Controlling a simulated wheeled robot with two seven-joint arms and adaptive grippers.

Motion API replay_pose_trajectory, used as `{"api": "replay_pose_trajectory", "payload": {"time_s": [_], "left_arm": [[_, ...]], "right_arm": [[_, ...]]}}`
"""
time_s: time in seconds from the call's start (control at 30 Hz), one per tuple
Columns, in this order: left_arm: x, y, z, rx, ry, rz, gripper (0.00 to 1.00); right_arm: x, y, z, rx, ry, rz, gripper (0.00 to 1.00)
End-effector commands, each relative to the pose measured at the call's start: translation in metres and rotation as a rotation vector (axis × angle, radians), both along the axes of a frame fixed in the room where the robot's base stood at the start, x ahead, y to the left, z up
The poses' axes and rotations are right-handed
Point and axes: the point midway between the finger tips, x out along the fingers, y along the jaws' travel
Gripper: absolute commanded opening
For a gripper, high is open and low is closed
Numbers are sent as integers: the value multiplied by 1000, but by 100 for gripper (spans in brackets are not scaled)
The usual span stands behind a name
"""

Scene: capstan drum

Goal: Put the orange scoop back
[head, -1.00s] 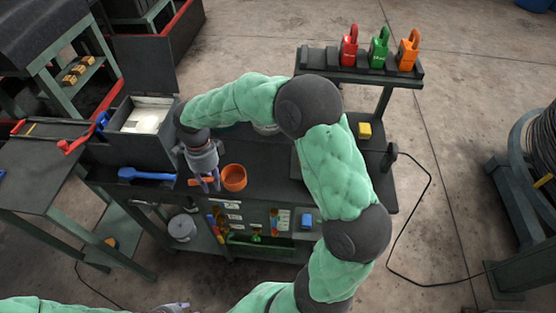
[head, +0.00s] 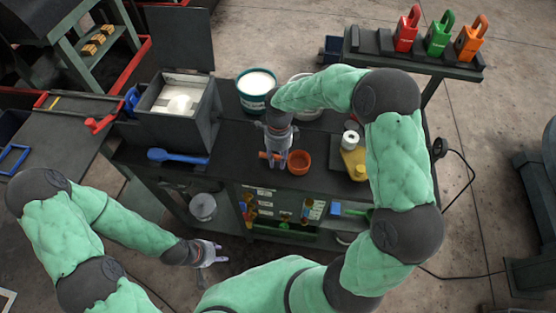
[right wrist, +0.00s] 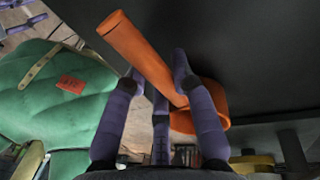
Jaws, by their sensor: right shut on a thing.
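The orange scoop shows in the head view with its round cup (head: 300,162) to the right of my right gripper (head: 273,161). My right gripper points down and is shut on the scoop's handle, near the front edge of the dark bench top (head: 225,150). In the right wrist view the scoop's orange handle (right wrist: 140,50) runs slantwise between my purple fingers (right wrist: 155,85), and the cup is partly hidden behind the right finger. I cannot tell whether the cup touches the bench. My left gripper (head: 214,254) is open and empty, low in front of the bench.
A blue scoop (head: 178,156) lies at the bench's front left, below a grey bin (head: 205,112) with white contents. A teal tub (head: 257,101) and a partly hidden white tub stand behind my right gripper. A yellow container (head: 353,160) is right. Padlocks (head: 438,35) stand on the rear shelf.

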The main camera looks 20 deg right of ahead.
Motion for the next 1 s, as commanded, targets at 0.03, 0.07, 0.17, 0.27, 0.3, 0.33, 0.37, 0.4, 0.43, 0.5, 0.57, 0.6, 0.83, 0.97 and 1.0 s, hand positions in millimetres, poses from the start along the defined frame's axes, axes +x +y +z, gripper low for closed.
{"api": "replay_pose_trajectory", "payload": {"time_s": [0.03, 0.07, 0.17, 0.27, 0.3, 0.33, 0.37, 0.4, 0.43, 0.5, 0.57, 0.6, 0.83, 0.97, 1.0], "left_arm": [[0, 0, -1, 0, 0, 0, 40], [0, 0, -1, 0, -1, 0, 40], [0, 0, 0, 0, -1, 0, 40], [0, 0, 0, 0, -1, 0, 40], [0, 0, -1, 0, -1, 0, 40], [0, 0, -1, 0, -1, 0, 40], [0, 0, -2, 0, -1, 0, 40], [0, 0, -3, 0, -1, 0, 40], [0, 0, -4, 0, -1, 0, 40], [0, 0, -3, 0, -1, 0, 40], [0, 0, -3, 0, -1, 0, 40], [0, 0, -3, 0, -1, 0, 40], [0, 0, -2, 0, -1, 0, 40], [0, 0, 1, 0, -1, 0, 40], [0, 0, 1, 0, -1, 0, 40]], "right_arm": [[0, 0, -3, 0, 0, 0, 0], [0, 0, -4, -1, -1, 0, 0], [0, 0, -3, 0, -1, 0, 0], [0, 0, -3, 0, -2, 0, 0], [0, 0, -4, -1, -1, 0, 0], [0, 0, -4, -1, -1, 0, 0], [0, 0, -5, -1, -1, 0, 0], [0, 0, -7, -1, -1, 0, 0], [0, 0, -8, -1, -1, 0, 0], [0, 0, -6, -1, -1, 0, 45], [0, 0, -6, -1, -1, 0, 49], [0, 0, -6, -1, -1, 0, 49], [0, 0, -6, -1, -1, 0, 49], [1, 0, -1, 0, -2, 0, 49], [2, -1, 3, 0, -4, 0, 49]]}}
